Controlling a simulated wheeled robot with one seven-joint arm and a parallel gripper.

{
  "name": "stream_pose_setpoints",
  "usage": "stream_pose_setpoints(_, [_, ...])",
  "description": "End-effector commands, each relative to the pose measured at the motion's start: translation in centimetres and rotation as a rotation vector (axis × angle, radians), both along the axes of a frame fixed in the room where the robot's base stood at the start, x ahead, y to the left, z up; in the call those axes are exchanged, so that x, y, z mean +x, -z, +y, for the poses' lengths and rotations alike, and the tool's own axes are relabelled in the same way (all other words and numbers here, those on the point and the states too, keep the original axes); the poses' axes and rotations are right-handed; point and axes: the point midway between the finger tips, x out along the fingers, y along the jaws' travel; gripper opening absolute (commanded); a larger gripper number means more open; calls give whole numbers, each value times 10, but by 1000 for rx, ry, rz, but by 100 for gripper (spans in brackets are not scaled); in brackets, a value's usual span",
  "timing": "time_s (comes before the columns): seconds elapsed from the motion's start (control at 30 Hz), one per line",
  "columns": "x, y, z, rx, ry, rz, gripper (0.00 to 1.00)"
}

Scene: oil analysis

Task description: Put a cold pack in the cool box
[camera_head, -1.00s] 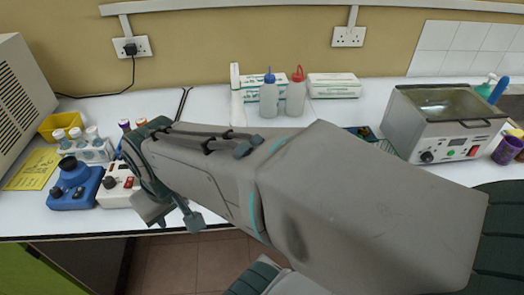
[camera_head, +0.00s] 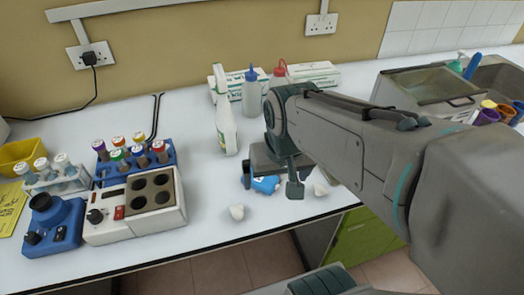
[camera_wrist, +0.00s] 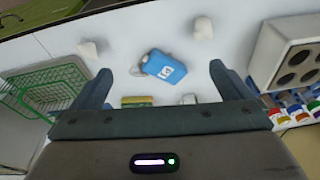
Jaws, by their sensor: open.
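A blue cold pack (camera_head: 265,184) with a white label lies on the white bench near its front edge, partly hidden by my gripper in the head view. In the wrist view the cold pack (camera_wrist: 165,67) shows whole, slightly tilted in the picture. My gripper (camera_head: 272,178) points down above it. In the wrist view my gripper (camera_wrist: 160,76) is open and empty, with one finger to each side of the pack and the pack apart from both. I cannot make out a cool box in either current view.
Two white lumps (camera_head: 237,212) (camera_head: 320,190) lie near the pack. A spray bottle (camera_head: 225,120) and wash bottles (camera_head: 251,95) stand behind. A hotplate device (camera_head: 140,208) and vial rack (camera_head: 135,163) stand left. A green wire basket (camera_wrist: 50,85) shows in the wrist view.

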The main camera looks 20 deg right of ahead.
Motion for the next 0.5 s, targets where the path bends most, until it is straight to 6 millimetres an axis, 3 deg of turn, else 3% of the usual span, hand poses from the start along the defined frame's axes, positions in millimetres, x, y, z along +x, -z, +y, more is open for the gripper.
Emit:
stream_pose_setpoints(0.3, [80,1,0,74,442,157,100])
stream_pose_setpoints(0.5, [112,7,0,71,639,209,100])
